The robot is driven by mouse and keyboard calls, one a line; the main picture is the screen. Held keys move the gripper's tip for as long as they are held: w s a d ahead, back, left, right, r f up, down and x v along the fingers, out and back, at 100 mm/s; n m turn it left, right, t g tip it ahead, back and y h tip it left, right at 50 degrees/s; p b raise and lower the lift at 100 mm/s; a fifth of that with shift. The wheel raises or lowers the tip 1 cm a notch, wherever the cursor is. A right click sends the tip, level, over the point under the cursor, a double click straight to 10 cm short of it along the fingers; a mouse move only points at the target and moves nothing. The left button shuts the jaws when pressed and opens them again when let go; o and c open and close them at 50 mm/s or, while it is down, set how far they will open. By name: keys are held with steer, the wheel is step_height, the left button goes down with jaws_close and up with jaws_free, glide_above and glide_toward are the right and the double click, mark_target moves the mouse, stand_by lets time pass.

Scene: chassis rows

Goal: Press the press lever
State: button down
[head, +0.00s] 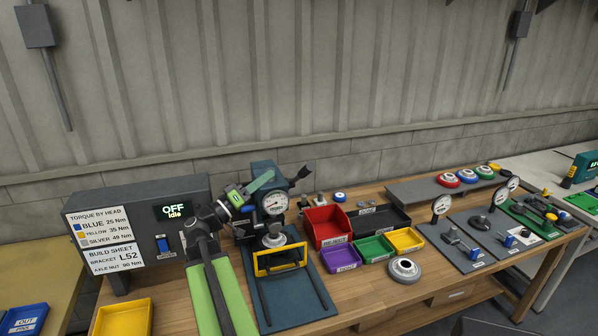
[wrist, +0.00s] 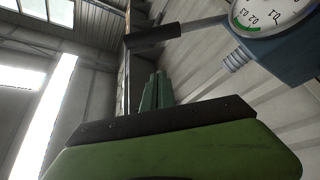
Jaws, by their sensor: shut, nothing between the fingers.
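The press (head: 262,172) is a blue-grey column with a round dial gauge and a yellow guard frame at the left of the bench. Its press lever (head: 303,172) seems to be the dark handle rising to the right of the press head. In the wrist view the lever (wrist: 152,36) is a grey rod with a black grip, coming off the press body beside the gauge (wrist: 268,14). My gripper (wrist: 158,75) is shut and empty, with its green fingers together. The fingertips appear below the grip, apart from it in the picture; the depth between them is hard to tell. In the head view my arm reaches up in front of the press.
A control box (head: 172,212) reading OFF, Idle stands left of the press. Red (head: 325,226), black, purple, green and yellow bins sit to its right. A round metal part (head: 404,269) lies near the front edge. Gauge stands fill the right side.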

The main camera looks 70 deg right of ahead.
steer(key=shift+s+d+r+g+h, duration=0.2)
steer(key=shift+s+r+g+h, duration=0.15)
steer(key=shift+r, duration=0.35)
steer(key=r+p, duration=0.2)
glide_above(300, 176)
steer(key=a, duration=0.2)
steer(key=shift+s+a+f+b, duration=0.1)
steer(key=shift+a+f+b, duration=0.15)
steer(key=shift+f+b, duration=0.35)
steer(key=shift+d, duration=0.1)
